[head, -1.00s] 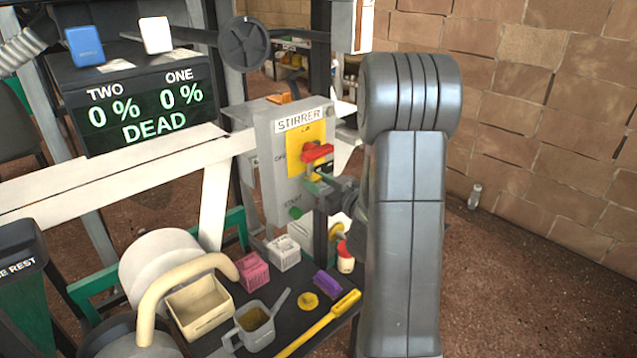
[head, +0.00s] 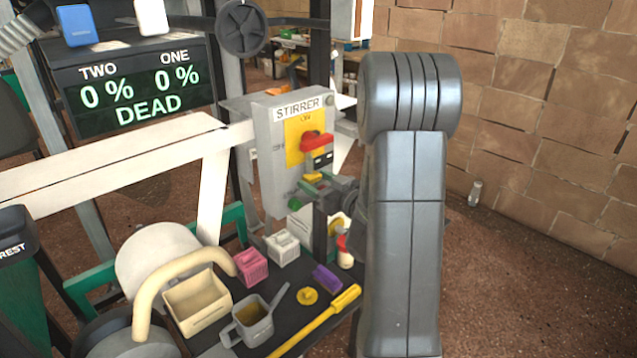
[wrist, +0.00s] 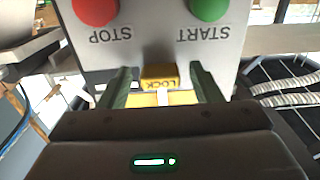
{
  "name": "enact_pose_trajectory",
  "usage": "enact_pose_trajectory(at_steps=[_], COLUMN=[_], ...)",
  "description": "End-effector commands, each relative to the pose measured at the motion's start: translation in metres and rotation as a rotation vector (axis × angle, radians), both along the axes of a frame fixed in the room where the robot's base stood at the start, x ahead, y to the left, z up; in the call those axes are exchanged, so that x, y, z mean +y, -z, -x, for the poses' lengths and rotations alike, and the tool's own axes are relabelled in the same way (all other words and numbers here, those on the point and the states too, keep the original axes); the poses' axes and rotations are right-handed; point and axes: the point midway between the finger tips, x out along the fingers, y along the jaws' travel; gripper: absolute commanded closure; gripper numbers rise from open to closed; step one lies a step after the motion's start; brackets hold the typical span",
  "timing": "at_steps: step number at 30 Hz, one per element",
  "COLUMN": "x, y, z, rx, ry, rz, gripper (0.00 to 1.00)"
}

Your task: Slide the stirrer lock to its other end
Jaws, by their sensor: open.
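The stirrer box (head: 266,165) is a grey panel at the middle of the head view, with a red handle (head: 316,141) on a yellow plate. The small yellow lock (wrist: 160,72), marked LOCK, sits low on the panel, upside down in the wrist view; it shows as a small yellow piece in the head view (head: 313,178). My gripper (wrist: 163,83) is open, with one green finger on each side of the lock and a gap visible on both sides. Its fingers also show in front of the panel in the head view (head: 311,188). The lock's track is partly hidden.
A red STOP button (wrist: 96,8) and a green START button (wrist: 209,7) lie close beyond my fingers. Below the box, a dark table holds a cream bin (head: 197,303), a grey jug (head: 253,325) and a yellow tool (head: 320,320). A display (head: 140,85) reads DEAD.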

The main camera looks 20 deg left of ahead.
Motion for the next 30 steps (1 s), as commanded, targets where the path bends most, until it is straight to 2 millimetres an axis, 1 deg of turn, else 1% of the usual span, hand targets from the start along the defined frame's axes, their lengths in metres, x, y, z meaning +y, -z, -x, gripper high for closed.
enact_pose_trajectory(at_steps=[5, 8, 15, 21, 24, 30], x=[-0.008, -0.022, -0.067, -0.099, -0.111, -0.125], y=[-0.001, -0.001, -0.001, 0.0, 0.0, 0.0], z=[0.002, 0.008, 0.026, 0.04, 0.045, 0.051], rx=[-0.001, 0.0, 0.0, 0.0, 0.0, 0.0], ry=[0.002, 0.004, 0.006, 0.005, 0.005, 0.002], rz=[0.0, -0.001, 0.0, 0.0, 0.0, 0.0], gripper=[0.42, 0.42, 0.42, 0.42, 0.42, 0.42])
